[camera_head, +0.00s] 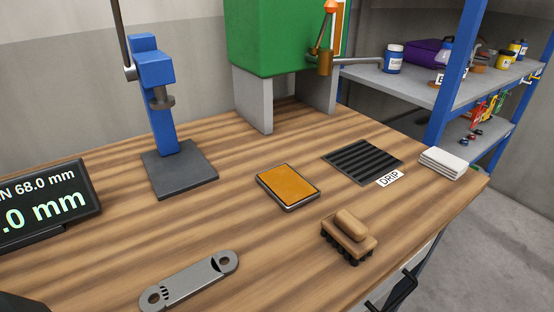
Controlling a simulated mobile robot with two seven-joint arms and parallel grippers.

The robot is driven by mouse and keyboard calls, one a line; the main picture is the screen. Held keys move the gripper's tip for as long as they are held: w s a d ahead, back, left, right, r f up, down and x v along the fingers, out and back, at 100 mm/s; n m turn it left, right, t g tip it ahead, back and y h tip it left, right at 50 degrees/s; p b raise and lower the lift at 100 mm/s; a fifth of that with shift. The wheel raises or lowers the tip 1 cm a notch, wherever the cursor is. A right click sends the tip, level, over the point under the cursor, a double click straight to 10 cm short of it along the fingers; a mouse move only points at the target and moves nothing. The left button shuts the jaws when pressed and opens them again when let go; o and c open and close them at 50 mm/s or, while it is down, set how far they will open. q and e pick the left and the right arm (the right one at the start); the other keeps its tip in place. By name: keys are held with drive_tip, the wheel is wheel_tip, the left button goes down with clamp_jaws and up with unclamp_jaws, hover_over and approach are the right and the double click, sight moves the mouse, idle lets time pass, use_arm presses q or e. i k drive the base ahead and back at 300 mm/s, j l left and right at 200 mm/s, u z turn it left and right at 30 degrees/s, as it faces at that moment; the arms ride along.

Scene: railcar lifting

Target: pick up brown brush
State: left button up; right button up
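The brown brush (348,236) lies on the wooden table at the right, near the table's right front edge. It has a light brown rounded handle on a brown block, with dark bristles facing down onto the table. Nothing touches it. Neither gripper can be clearly made out. A dark shape cut off at the bottom left corner may be part of my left arm. A thin black bent piece shows at the bottom right by the table edge; I cannot tell whether it is a handle or part of my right gripper.
An orange-topped pad (287,187) lies left of the brush, and a black ribbed drip mat (362,161) behind it. A grey metal link (190,281) lies at front left. A blue stand (157,100), a display (45,205) and white folded cloths (443,162) are farther off.

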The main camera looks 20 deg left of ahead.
sight(345, 231)
drive_tip(key=i+l+u, duration=0.15)
drive_tip(key=l, duration=0.25)
drive_tip(key=i+l+u, duration=0.2)
drive_tip(key=l, duration=0.25)
drive_tip(key=i+l+u, duration=0.15)
drive_tip(key=l, duration=0.3)
drive_tip(key=l+u, duration=0.15)
drive_tip(key=l, duration=0.35)
drive_tip(key=i, duration=0.05)
